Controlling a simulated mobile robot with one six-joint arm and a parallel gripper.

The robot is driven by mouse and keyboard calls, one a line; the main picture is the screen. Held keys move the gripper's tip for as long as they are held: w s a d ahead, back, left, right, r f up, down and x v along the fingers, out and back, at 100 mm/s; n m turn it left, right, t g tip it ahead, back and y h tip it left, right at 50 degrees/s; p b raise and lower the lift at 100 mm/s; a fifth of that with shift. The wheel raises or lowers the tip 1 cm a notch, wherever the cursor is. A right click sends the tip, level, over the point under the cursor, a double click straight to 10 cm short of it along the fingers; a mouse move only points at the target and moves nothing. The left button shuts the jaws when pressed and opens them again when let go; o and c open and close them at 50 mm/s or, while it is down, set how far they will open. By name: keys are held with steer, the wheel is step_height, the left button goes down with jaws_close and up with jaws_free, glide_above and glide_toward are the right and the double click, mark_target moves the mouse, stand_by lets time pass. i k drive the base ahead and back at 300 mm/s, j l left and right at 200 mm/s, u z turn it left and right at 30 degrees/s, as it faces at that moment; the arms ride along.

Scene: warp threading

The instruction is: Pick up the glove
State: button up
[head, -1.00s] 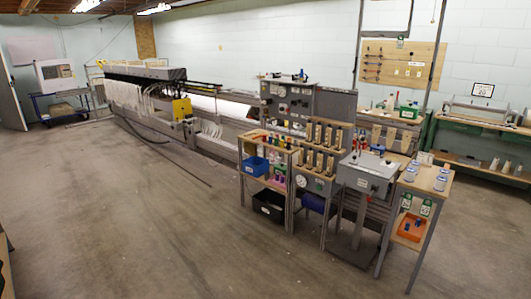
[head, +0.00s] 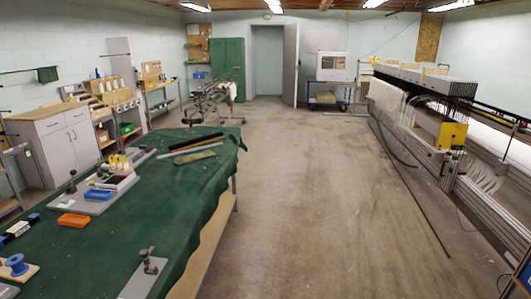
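I cannot make out a glove for certain in this view. A small pale object (head: 232,90) hangs on the metal rack (head: 214,98) in the middle distance, too small to identify. A dark green cloth-like piece (head: 47,74) hangs on a bar at the left wall; I cannot tell what it is. My gripper is not in view.
A long table with a green cloth (head: 120,228) fills the left front, bearing an orange block (head: 74,220), a blue spool (head: 15,262) and dark bars (head: 196,142). A large machine (head: 440,110) lines the right. The floor (head: 310,200) between is clear, toward a doorway (head: 267,60).

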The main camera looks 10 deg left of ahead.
mark_target(179, 161)
steer(key=i+u, duration=0.1)
steer(key=i, duration=0.55)
steer(key=i+u, duration=0.1)
steer(key=i, duration=0.5)
steer(key=i+u, duration=0.15)
steer(key=i, duration=0.5)
steer(key=i+l+u, duration=0.1)
steer(key=i, duration=0.5)
steer(key=i+l+u, duration=0.1)
steer(key=i+l, duration=0.2)
steer(key=i, duration=0.95)
steer(key=i+l+u, duration=0.15)
steer(key=i, duration=1.1)
steer(key=i+j+u, duration=0.1)
steer(key=u, duration=0.35)
steer(key=i+u, duration=0.35)
steer(key=u, duration=0.15)
steer(key=i+u, duration=0.2)
steer(key=u, duration=0.25)
steer(key=i+l+u, duration=0.2)
steer(key=u, duration=0.25)
